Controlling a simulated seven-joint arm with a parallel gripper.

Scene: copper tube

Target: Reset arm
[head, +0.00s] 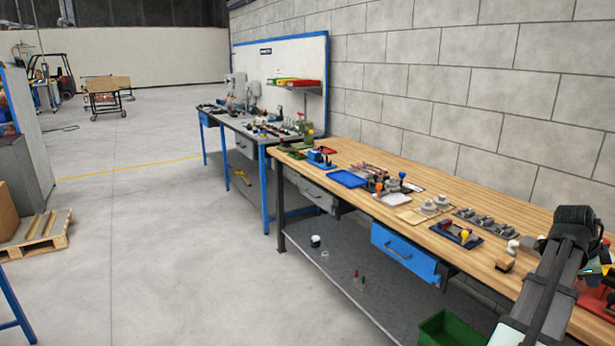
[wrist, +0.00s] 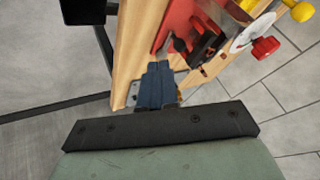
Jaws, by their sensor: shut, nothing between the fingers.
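My gripper (wrist: 158,68) shows in the wrist view as two dark blue-grey fingers side by side, shut with nothing between them. It is over the wooden workbench top (wrist: 137,60), close to a red fixture (wrist: 180,28) with dark metal parts. In the head view my dark arm rises at the lower right over the near end of the workbench (head: 390,165); I cannot make out the fingers there. I cannot pick out a copper tube in either view.
A red fixture (head: 597,300) stands right beside my arm. A block wall (head: 480,80) runs behind the bench. The floor (head: 160,240) at left is mostly open.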

